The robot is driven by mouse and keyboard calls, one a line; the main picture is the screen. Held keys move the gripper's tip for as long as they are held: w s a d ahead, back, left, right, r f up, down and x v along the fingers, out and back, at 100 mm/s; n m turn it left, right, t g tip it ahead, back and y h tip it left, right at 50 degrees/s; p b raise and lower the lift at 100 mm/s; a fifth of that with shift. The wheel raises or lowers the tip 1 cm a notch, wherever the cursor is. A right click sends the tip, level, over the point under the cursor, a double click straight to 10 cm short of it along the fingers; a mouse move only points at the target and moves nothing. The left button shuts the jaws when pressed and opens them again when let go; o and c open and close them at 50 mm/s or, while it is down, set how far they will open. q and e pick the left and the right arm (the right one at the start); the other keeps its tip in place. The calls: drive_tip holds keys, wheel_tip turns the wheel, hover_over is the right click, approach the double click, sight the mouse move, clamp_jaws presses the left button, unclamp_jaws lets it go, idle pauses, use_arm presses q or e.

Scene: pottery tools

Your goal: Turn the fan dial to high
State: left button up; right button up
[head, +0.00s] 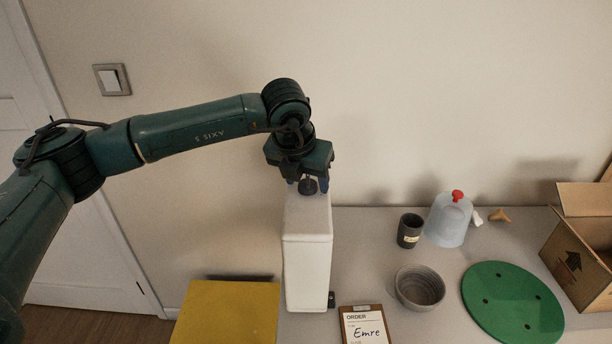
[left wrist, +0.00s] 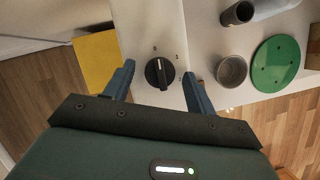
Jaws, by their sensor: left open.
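The fan dial (left wrist: 160,73) is a round black knob with a pale line across it, on the top face of a tall white box-shaped housing (head: 307,262). In the head view the dial (head: 309,186) shows as a dark knob under my left gripper (head: 308,183). That gripper points down over the housing and is open. In the left wrist view its blue fingers (left wrist: 159,70) stand on either side of the dial, with gaps showing. My right gripper is in neither view.
The grey table holds a dark cup (head: 410,231), a clear jug with red cap (head: 449,219), a grey bowl (head: 420,288), a green disc (head: 512,302), an order clipboard (head: 364,326) and a cardboard box (head: 580,255). A yellow panel (head: 228,312) is left of the housing; the wall is behind.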

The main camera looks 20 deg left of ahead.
use_arm(q)
drive_tip(key=shift+c, duration=0.4)
drive_tip(key=c, duration=0.8)
drive_tip(key=shift+c, duration=0.4)
